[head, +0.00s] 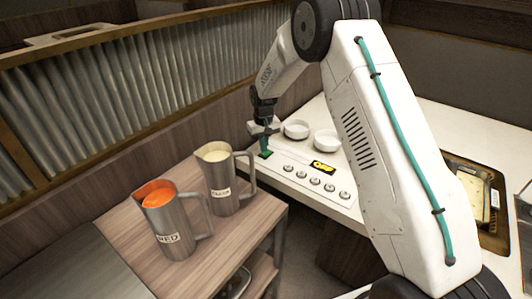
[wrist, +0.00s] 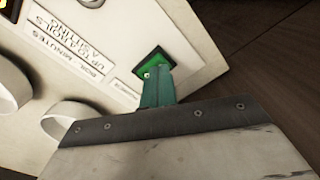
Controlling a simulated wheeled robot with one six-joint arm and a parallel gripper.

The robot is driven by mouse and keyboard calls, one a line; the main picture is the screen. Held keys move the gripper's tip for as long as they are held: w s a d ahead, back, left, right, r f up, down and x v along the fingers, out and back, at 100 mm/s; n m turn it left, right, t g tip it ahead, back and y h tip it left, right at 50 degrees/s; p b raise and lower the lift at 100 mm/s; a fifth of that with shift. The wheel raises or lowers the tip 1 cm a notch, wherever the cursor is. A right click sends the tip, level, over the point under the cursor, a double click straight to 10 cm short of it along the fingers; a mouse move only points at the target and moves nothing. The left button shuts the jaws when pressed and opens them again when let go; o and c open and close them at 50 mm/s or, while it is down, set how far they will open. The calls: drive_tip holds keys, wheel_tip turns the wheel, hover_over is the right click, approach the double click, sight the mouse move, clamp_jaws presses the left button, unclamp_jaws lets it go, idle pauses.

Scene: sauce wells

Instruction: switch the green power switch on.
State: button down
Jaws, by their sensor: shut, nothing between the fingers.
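The green power switch (head: 266,154) is on the left end of the white control panel (head: 300,177). In the wrist view the switch (wrist: 150,61) shows as a green square with a dark rim and a small bright spot. My gripper (head: 265,147) is shut and empty, pointing down at the switch. In the wrist view its teal fingertips (wrist: 157,75) overlap the switch's near edge and hide part of it. I cannot tell whether they touch it, or which way the switch is set.
A row of several knobs (head: 315,184) and a yellow-and-black display (head: 322,168) are on the panel. Two white bowls (head: 297,129) (head: 326,140) stand behind. Metal jugs, one with orange sauce (head: 173,225) and one with pale sauce (head: 222,182), stand on the wooden table (head: 120,228) at left.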

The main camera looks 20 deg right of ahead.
sight(264, 154)
drive_tip(key=shift+f, duration=0.85)
idle(0.3)
drive_tip(key=shift+r, duration=3.5)
drive_tip(key=s, duration=0.1)
drive_tip(key=s+f, duration=0.1)
drive_tip(key=s+g, duration=0.1)
drive_tip(key=shift+s+d+f, duration=0.1)
drive_tip(key=shift+s+f, duration=0.05)
drive_tip(key=shift+f, duration=0.1)
drive_tip(key=s+d+r, duration=0.1)
drive_tip(key=s+r, duration=0.7)
drive_tip(key=s, duration=0.7)
drive_tip(key=s+d+r+t, duration=0.1)
drive_tip(key=s+r, duration=0.7)
drive_tip(key=s, duration=0.7)
drive_tip(key=s+d+r+m+t, duration=0.1)
drive_tip(key=s+r, duration=0.8)
drive_tip(key=s, duration=0.6)
drive_tip(key=shift+s, duration=0.3)
